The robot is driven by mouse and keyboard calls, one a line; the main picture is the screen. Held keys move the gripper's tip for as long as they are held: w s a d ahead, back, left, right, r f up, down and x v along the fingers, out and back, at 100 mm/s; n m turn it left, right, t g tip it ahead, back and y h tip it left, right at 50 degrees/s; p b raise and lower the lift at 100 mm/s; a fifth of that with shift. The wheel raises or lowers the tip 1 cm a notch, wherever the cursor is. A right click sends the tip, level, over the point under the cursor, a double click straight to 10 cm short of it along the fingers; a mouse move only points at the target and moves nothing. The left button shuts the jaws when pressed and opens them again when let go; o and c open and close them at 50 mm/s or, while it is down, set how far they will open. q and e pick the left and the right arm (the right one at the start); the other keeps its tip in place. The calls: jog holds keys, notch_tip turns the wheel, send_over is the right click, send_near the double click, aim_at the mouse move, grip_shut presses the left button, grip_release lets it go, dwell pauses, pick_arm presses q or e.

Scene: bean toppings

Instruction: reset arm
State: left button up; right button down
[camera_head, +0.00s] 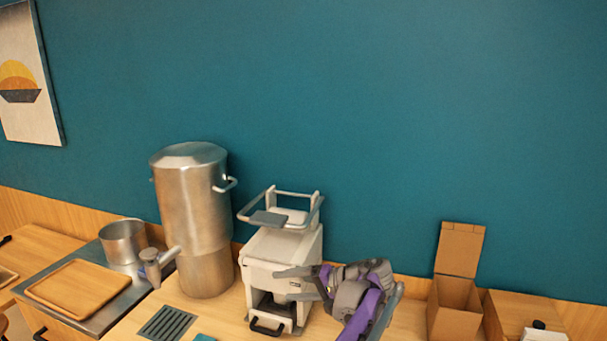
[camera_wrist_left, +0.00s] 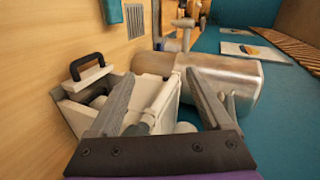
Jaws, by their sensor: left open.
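My left gripper (camera_head: 287,284) is in front of the right side of a white machine (camera_head: 284,247) in the head view, its fingers pointing left. The fingers are apart with nothing seen between them. In the left wrist view the open gripper (camera_wrist_left: 158,85) shows both grey fingers, with the white machine (camera_wrist_left: 153,94) behind and between them. I cannot tell whether the fingers touch the machine. The machine has a raised grey frame on top and a black handle (camera_head: 266,327) low on its front. My right gripper is not in view.
A tall steel dispenser (camera_head: 193,207) with a tap stands left of the machine. A pot (camera_head: 123,241) and wooden tray (camera_head: 79,288) are farther left. An open cardboard box (camera_head: 455,308) stands right of my arm. A slotted grate (camera_head: 167,323) lies in front. Clear wall space is above.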

pick_arm(q)
jog(key=s+a+f+h, duration=0.3)
jog(key=s+a+h, duration=0.4)
jog(key=s+a, duration=0.75)
jog(key=s+f+n+t+h, duration=0.1)
jog(key=s+f+h, duration=0.2)
jog(key=s, duration=0.6)
jog(key=s+f+n+h, duration=0.1)
jog(key=s+f+h, duration=0.1)
jog(key=s+f, duration=0.5)
jog(key=shift+s+n+t+h, duration=0.4)
jog(key=shift+s, duration=0.85)
